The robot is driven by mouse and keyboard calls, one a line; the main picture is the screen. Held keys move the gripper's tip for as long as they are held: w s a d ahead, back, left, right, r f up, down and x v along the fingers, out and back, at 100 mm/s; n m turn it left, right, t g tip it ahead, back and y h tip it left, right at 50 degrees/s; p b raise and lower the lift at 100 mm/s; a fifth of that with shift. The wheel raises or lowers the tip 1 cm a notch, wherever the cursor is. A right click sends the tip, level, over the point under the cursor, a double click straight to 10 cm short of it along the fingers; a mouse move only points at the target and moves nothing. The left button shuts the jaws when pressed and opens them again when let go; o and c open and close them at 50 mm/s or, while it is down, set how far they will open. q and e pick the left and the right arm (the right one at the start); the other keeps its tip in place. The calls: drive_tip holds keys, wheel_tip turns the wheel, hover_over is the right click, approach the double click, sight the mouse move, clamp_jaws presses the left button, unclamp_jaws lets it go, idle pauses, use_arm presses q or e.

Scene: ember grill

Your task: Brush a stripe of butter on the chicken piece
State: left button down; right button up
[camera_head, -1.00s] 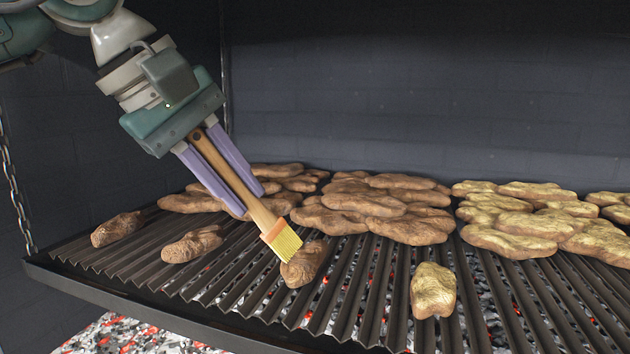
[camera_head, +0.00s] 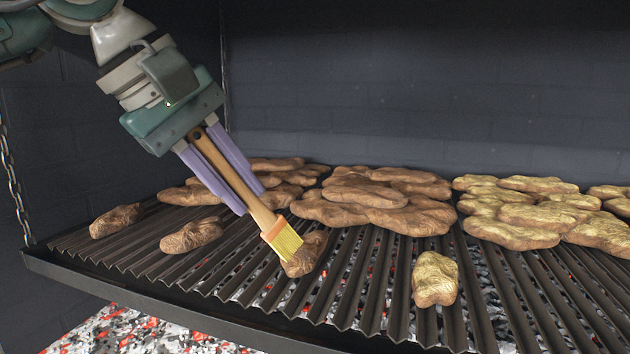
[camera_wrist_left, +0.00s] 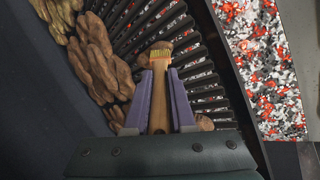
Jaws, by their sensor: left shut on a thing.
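My left gripper (camera_head: 242,200) is shut on the wooden handle of a basting brush (camera_head: 262,215), and its purple fingers point down toward the grill. The brush is tilted, and its yellow bristles lie over or against a brown chicken piece (camera_head: 304,258) at the front middle of the grate; contact is hard to tell. The brush also shows in the left wrist view (camera_wrist_left: 159,75), between the fingers. Another single piece (camera_head: 435,278), with a yellow coated top, lies to the right. Two plain brown single pieces (camera_head: 192,236) (camera_head: 117,221) lie to the left. My right gripper is not in view.
The ridged grill grate (camera_head: 350,300) lies over glowing coals (camera_head: 130,330). Piles of brown pieces (camera_head: 375,200) and yellow-coated pieces (camera_head: 520,215) fill the back. A dark wall stands behind, and a chain (camera_head: 12,185) hangs at the left.

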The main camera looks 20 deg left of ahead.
use_arm(q)
drive_tip(key=shift+f+b, duration=0.4)
drive_tip(key=shift+f, duration=0.1)
drive_tip(key=shift+w, duration=4.5)
drive_tip(key=s+b, duration=0.1)
drive_tip(key=s, duration=0.2)
drive_tip(key=s+b, duration=0.1)
drive_tip(key=s, duration=0.2)
drive_tip(key=s+b, duration=0.1)
drive_tip(key=s, duration=0.2)
drive_tip(key=shift+r, duration=0.25)
